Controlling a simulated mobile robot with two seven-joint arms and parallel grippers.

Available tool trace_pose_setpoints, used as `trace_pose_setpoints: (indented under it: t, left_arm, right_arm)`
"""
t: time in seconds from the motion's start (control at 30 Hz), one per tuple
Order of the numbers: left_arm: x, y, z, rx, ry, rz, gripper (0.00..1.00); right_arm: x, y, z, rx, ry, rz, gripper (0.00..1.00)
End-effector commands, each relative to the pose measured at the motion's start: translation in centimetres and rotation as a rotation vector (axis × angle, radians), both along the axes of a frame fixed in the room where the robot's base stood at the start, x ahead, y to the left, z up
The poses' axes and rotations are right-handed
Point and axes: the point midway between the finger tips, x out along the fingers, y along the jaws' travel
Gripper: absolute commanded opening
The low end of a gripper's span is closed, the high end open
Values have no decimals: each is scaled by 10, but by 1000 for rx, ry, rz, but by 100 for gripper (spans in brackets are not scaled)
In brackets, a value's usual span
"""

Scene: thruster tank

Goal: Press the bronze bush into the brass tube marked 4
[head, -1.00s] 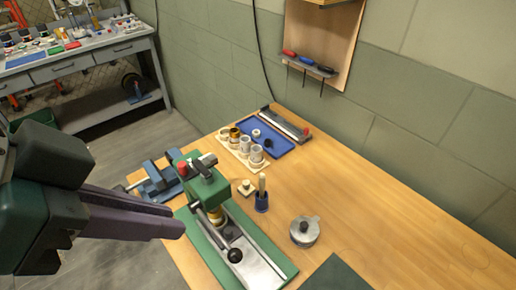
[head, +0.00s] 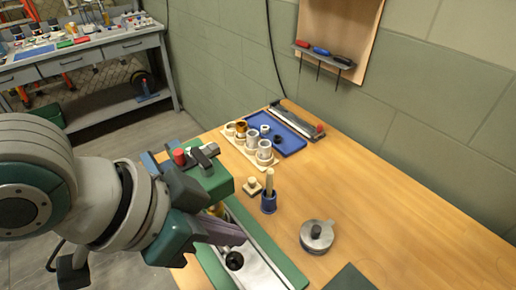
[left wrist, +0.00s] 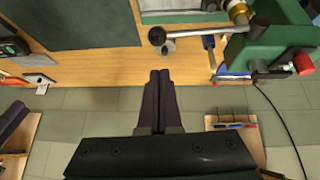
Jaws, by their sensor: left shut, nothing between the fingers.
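The green press (head: 195,187) stands on the bench, with its lever's black ball knob (head: 234,261) at the front. My left gripper (head: 241,238) is shut and empty, its fingertips beside the knob in the head view. In the left wrist view the fingertips (left wrist: 160,73) point toward the lever knob (left wrist: 157,36), with a gap in the picture. A brass-coloured piece (head: 216,208) sits under the press head, partly hidden by my arm; it also shows in the left wrist view (left wrist: 238,12). I cannot tell bush from tube there, and no number is readable. My right gripper is not in view.
A pale rack (head: 238,149) holds several cups or tubes, one bronze-coloured. Behind it lies a blue tray (head: 291,146). A blue holder with a wooden-handled tool (head: 269,196) and a round metal pot (head: 317,237) stand right of the press.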

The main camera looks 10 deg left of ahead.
Motion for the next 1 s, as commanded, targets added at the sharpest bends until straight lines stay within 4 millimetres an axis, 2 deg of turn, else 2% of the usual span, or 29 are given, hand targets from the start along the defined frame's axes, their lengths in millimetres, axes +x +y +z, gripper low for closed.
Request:
trace_pose_setpoints:
  t: [0.1,0.23,0.63,0.8,1.0]
  left_arm:
    - [-5,2,-17,2,5,1,0]
    - [-7,2,-26,2,4,-1,0]
    - [-8,3,-30,2,2,0,0]
    - [-10,2,-43,2,4,1,0]
    - [-12,3,-45,6,8,1,0]
  right_arm:
    - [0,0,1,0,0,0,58]
    - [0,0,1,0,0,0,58]
    - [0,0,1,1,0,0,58]
    - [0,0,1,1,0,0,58]
    - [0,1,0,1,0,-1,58]
